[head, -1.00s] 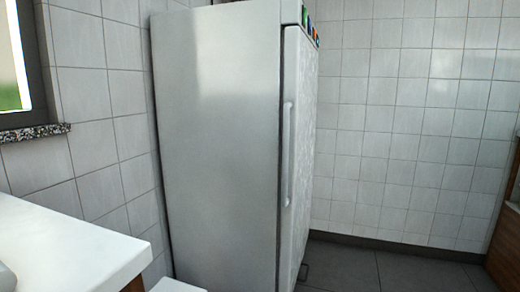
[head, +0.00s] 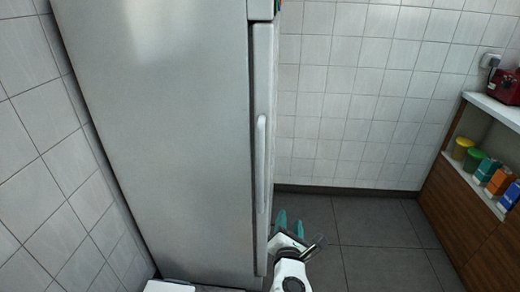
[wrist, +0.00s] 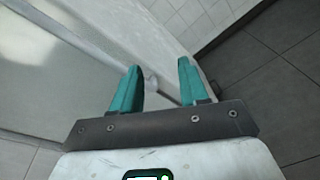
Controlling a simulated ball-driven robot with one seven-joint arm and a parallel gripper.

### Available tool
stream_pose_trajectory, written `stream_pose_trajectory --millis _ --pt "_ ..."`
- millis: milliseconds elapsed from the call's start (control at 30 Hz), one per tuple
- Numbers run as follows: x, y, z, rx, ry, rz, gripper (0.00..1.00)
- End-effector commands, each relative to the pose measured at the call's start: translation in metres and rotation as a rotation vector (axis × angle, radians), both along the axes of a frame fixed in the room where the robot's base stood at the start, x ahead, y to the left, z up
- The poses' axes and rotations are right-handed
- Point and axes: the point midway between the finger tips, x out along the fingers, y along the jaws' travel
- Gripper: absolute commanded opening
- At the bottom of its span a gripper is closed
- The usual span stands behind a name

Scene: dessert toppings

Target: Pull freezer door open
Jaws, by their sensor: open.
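The tall grey freezer (head: 170,130) stands against the tiled wall. Its door (head: 264,60) is seen nearly edge-on and looks shut. The long vertical handle (head: 262,165) runs down the door's side. My gripper (head: 288,220) is open, with teal fingers, to the right of the handle's lower part and low beside the door. In the wrist view my gripper (wrist: 160,66) is open with two teal fingers apart. A pale bar-like part, probably the handle, runs diagonally to between the fingers; whether they touch it I cannot tell.
On the right, a wooden cabinet (head: 470,210) holds several coloured jars and boxes on its shelf, with a red object (head: 504,88) on top. The dark tiled floor (head: 360,235) between freezer and cabinet is clear. White tiled walls enclose the space.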

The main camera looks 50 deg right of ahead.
Motion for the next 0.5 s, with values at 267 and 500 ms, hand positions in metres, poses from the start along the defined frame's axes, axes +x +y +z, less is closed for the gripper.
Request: stream_pose_trajectory --millis 267,500 --pt "0.051 0.026 0.070 -0.437 0.280 0.211 0.44" --pt "0.068 0.027 0.072 -0.521 0.335 0.248 0.44"
